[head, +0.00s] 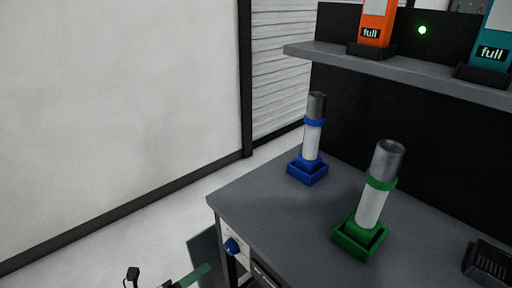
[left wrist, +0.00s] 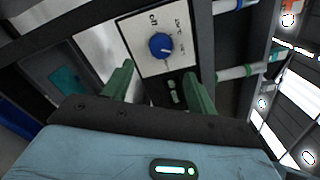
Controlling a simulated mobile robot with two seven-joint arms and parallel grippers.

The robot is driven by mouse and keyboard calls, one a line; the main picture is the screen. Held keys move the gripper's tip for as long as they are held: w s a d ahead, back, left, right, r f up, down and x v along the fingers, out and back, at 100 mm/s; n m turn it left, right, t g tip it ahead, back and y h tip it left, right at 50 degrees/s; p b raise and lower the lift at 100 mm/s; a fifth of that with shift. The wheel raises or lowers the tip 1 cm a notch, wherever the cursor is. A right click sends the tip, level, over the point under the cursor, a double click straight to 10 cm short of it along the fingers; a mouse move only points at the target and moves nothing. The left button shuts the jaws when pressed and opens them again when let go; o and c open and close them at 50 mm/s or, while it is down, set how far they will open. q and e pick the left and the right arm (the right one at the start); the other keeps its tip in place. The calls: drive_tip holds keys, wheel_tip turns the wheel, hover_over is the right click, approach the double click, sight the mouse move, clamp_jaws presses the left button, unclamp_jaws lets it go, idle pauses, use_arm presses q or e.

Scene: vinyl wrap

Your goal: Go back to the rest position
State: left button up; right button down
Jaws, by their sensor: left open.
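My left gripper (head: 194,275) shows at the bottom edge of the head view, with one green finger visible left of the workbench. In the left wrist view the left gripper (left wrist: 158,69) has its two green fingers spread apart with nothing between them. Beyond them is a white panel (left wrist: 146,22) with a blue knob (left wrist: 161,45) and an "off" label. The knob also shows in the head view (head: 232,246) at the bench's front left; the finger looks apart from it. My right gripper is not in view.
The grey workbench (head: 265,218) carries a blue-based cylinder (head: 313,140) and a green-based cylinder (head: 374,195), both upright. A black tray (head: 488,262) sits at the right. Above, a shelf (head: 420,77) holds an orange container (head: 376,20) and a teal container (head: 492,45). Floor left of the bench is clear.

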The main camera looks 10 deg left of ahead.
use_arm(q)
drive_tip(key=s+f+n+g+y+p, duration=0.2)
drive_tip(key=s+f+n+y+p, duration=0.1)
drive_tip(key=s+n, duration=1.1)
drive_tip(key=s+f+n+g+y+p, duration=0.3)
drive_tip(key=s+n+y+p, duration=0.3)
drive_tip(key=s+n, duration=0.9)
drive_tip(key=shift+s+n+p, duration=0.15)
drive_tip(key=shift+n+p, duration=0.15)
drive_tip(key=shift+p, duration=0.9)
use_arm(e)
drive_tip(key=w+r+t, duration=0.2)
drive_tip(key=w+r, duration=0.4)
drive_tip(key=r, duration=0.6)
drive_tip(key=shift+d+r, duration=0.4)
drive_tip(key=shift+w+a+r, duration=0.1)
